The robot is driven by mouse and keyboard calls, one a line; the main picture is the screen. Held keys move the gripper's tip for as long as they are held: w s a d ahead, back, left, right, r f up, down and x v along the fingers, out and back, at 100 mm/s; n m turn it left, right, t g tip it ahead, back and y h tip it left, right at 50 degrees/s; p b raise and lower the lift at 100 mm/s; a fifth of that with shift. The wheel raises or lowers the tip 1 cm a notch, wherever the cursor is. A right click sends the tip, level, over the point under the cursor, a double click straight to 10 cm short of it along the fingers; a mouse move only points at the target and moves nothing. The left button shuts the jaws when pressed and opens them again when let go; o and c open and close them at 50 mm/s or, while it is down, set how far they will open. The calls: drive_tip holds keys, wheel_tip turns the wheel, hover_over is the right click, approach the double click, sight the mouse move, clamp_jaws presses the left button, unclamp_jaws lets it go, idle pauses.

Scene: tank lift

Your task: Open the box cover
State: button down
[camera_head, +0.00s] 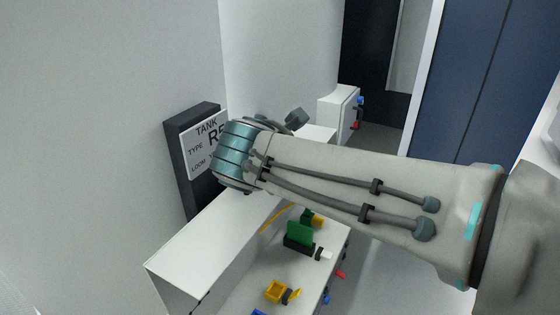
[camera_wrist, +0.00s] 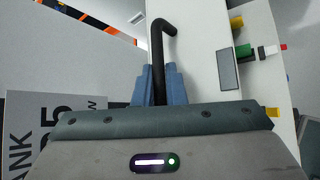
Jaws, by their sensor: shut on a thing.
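A white box (camera_head: 212,240) stands at the lower middle of the head view, with a pale flat top and several coloured parts along its right side. I cannot tell which panel is its cover. Its white surface (camera_wrist: 195,50) also shows in the wrist view. My gripper (camera_wrist: 160,75) is shut on a black bent rod (camera_wrist: 157,40), whose hooked end points up and to the right in the wrist view. Whether the rod is fixed to the box is unclear. In the head view my arm hides the fingers and rod.
A dark-framed tank sign (camera_head: 201,145) stands behind the box, against a plain wall. A second white box (camera_head: 338,112) stands farther back. Green (camera_head: 299,233) and yellow (camera_head: 276,291) parts stick out near my arm. Dark blue doors (camera_head: 470,80) stand at the right.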

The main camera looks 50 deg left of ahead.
drive_tip(key=shift+a, duration=0.1)
idle(0.3)
drive_tip(key=c, duration=1.8)
unclamp_jaws()
drive_tip(key=shift+o, duration=0.2)
drive_tip(key=shift+s, duration=0.1)
drive_tip(key=b+v, duration=0.1)
drive_tip(key=v, duration=1.3)
